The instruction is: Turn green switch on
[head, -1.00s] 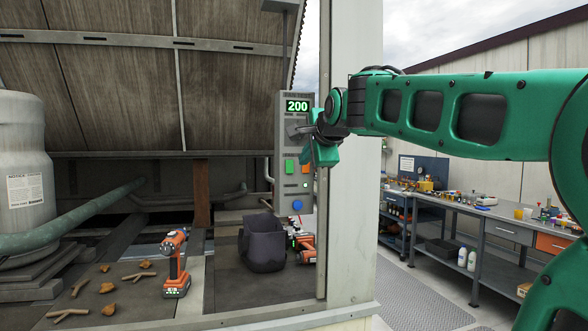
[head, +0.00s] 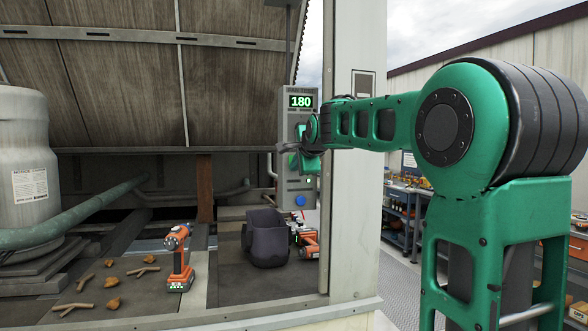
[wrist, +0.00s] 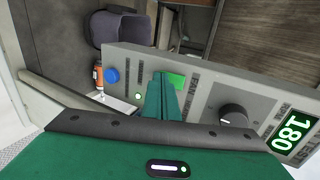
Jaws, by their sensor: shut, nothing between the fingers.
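The green switch (wrist: 176,80) is a bright green rectangle on the grey control panel (wrist: 205,92) in the wrist view. My gripper (wrist: 160,76) is shut and empty, its dark green fingers overlapping the panel just beside the green switch. I cannot tell whether they touch it. In the head view my gripper (head: 283,148) is in front of the panel (head: 300,115) and covers its middle, so the green switch is hard to make out there. The orange switch is hidden in the wrist view.
The panel bears a black knob (wrist: 233,115), a display reading 180 (wrist: 290,132) and a blue button (wrist: 112,75). A pale post (head: 352,180) stands right of the panel, close to my arm.

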